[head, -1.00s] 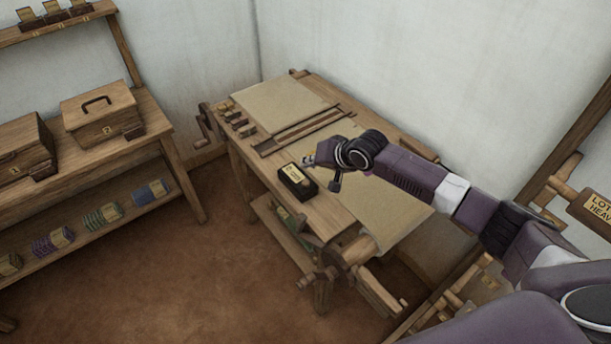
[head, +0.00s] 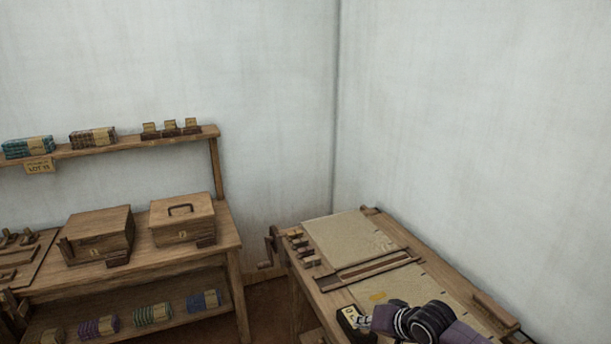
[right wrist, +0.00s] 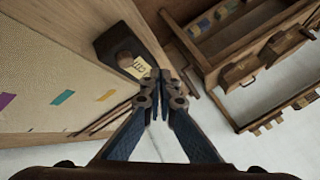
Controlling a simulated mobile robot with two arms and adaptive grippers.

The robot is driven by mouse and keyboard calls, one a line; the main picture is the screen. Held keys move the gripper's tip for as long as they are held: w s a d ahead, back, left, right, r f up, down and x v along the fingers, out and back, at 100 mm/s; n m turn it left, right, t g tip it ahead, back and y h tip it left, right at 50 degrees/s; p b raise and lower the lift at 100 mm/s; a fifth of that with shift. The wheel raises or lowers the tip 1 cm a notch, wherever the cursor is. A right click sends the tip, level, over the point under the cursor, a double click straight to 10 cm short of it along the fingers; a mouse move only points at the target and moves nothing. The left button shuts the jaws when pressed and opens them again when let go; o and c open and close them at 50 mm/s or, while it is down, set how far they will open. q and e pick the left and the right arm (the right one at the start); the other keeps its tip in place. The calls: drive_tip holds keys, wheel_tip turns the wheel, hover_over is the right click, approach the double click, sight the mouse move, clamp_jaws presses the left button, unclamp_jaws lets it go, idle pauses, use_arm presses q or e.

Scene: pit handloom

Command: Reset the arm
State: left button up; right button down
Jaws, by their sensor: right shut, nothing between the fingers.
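My right arm reaches in at the bottom right of the head view. Its gripper (head: 367,322) is at the frame's lower edge, beside a small dark box with a pale label (head: 346,317) on the loom (head: 330,284). In the right wrist view the fingers (right wrist: 160,76) are together with nothing between them. The dark box (right wrist: 112,42) with a knob on it shows just beyond the fingertips there; whether they touch it I cannot tell. My left gripper is not in view.
A woven cloth (head: 345,238) covers the loom top, with small pegs (head: 303,248) along its left edge. At left, a bench holds two wooden cases (head: 98,232) (head: 182,217), with yarn bundles (head: 152,314) below. The wall corner above the loom is clear.

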drive_tip(key=s+a+f+n+g, duration=0.15)
drive_tip(key=s+a, duration=0.25)
drive_tip(key=s, duration=0.6)
drive_tip(key=s+a+f+n, duration=0.3)
drive_tip(key=s+a, duration=0.2)
drive_tip(key=s, duration=0.5)
drive_tip(key=s+d+r+g+h, duration=0.1)
drive_tip(key=s+d+h, duration=0.1)
drive_tip(key=s+d, duration=0.55)
drive_tip(key=s+d+r+g+h, duration=0.15)
drive_tip(key=s+d, duration=0.25)
drive_tip(key=s, duration=0.6)
drive_tip(key=s+f+g+b, duration=0.1)
drive_tip(key=s+f+b, duration=0.15)
drive_tip(key=f, duration=1.45)
drive_tip(key=s+f+b, duration=0.1)
drive_tip(key=f+b, duration=0.2)
drive_tip(key=f, duration=1.4)
drive_tip(key=s+d+f+g+b, duration=0.1)
drive_tip(key=s+d+f+b, duration=0.2)
drive_tip(key=s+f, duration=1.3)
drive_tip(key=shift+d+f+n+g+h, duration=0.2)
drive_tip(key=shift+f+n+g+h, duration=0.15)
drive_tip(key=shift+f, duration=0.55)
